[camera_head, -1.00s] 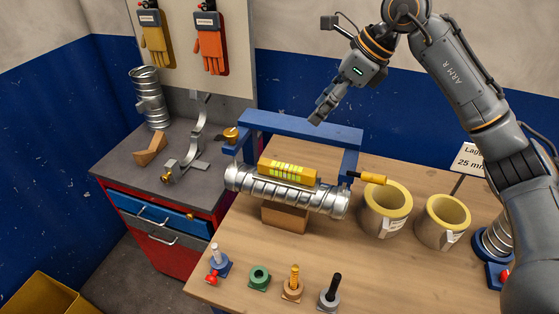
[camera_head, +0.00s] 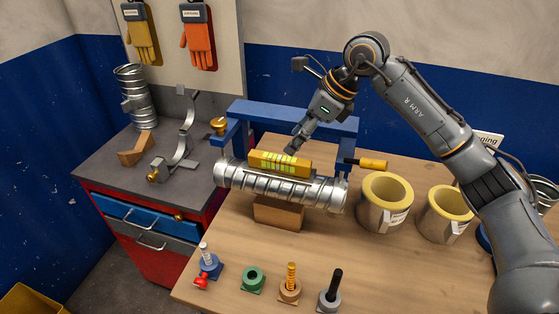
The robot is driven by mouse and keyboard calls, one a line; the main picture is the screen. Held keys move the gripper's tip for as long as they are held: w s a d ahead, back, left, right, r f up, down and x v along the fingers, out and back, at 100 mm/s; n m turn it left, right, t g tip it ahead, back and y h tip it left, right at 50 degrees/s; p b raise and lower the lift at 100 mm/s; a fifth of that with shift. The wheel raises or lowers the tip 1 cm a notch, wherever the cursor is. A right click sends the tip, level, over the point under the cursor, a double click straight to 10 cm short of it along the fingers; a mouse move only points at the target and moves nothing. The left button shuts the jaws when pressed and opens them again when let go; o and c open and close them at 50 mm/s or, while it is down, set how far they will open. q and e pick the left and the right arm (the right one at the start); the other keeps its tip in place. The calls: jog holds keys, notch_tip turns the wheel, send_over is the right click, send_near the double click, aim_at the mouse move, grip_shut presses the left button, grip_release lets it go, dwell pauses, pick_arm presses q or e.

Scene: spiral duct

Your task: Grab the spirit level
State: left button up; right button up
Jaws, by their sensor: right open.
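The spirit level (camera_head: 279,163) is a short yellow bar with bright green-yellow markings. It lies on top of the silver spiral duct (camera_head: 282,187), which rests on a brown block (camera_head: 279,213) on the wooden table. My right gripper (camera_head: 291,150) is open and points down just above and behind the right part of the level. Whether its fingertips touch the level cannot be told. My left gripper is not in view.
A blue frame (camera_head: 293,115) stands around the duct, its top bar behind my right gripper. An orange-handled part (camera_head: 372,163) and yellow-rimmed rolls (camera_head: 385,203) stand to the right. Several small tools, including a green one (camera_head: 253,279), line the table's front.

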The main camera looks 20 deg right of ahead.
aim_at(280, 158)
jog(key=x, duration=0.3)
jog(key=shift+w+p, duration=0.1)
jog(key=shift+p, duration=0.2)
jog(key=shift+a+f, duration=0.15)
jog(key=shift+f, duration=0.05)
jog(key=p+x, duration=0.3)
jog(key=x, duration=0.1)
jog(key=shift+f, duration=0.15)
jog(key=shift+a+f, duration=0.15)
jog(key=shift+f, duration=0.1)
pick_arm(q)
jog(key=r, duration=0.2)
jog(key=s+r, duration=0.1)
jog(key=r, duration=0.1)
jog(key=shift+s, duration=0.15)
pick_arm(e)
grip_shut()
